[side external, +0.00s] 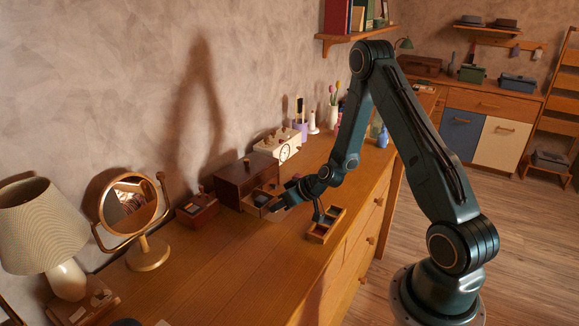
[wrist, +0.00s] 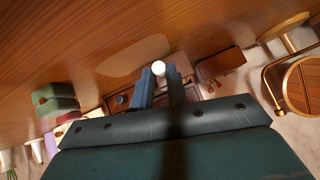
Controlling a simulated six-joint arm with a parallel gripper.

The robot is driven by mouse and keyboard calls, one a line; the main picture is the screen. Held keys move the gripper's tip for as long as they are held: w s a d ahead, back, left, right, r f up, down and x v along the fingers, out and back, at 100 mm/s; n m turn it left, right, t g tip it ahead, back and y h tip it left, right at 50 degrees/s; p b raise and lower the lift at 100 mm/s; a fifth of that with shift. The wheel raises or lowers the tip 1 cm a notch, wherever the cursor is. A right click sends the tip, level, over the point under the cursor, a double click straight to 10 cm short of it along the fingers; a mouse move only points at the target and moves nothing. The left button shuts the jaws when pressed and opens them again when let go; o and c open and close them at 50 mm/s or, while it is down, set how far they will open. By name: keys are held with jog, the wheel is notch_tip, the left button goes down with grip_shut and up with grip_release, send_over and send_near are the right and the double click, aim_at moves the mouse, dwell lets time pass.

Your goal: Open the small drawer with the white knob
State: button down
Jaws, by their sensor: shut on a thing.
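The small dark-brown cabinet (side external: 247,178) stands on the wooden dresser top against the wall. The white knob (wrist: 158,69) shows at the fingertips in the wrist view. My gripper (side external: 281,206) is low at the drawer front, and its two blue-grey fingers (wrist: 160,78) are shut on the knob. The knob is hidden in the side view, and the fingers cover part of the drawer in the wrist view.
A small wooden box (side external: 197,209) stands left of the cabinet, then a round mirror (side external: 130,205) and a lamp (side external: 40,220). A shallow divided tray (side external: 326,225) lies right of my gripper. The dresser top in front is mostly clear.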

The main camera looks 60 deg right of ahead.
jog(key=c, duration=1.4)
grip_release()
jog(key=shift+o, duration=0.2)
jog(key=shift+r, duration=0.1)
jog(key=v, duration=1.3)
jog(key=shift+s+r, duration=0.2)
jog(key=shift+s, duration=0.1)
jog(key=shift+d, duration=0.1)
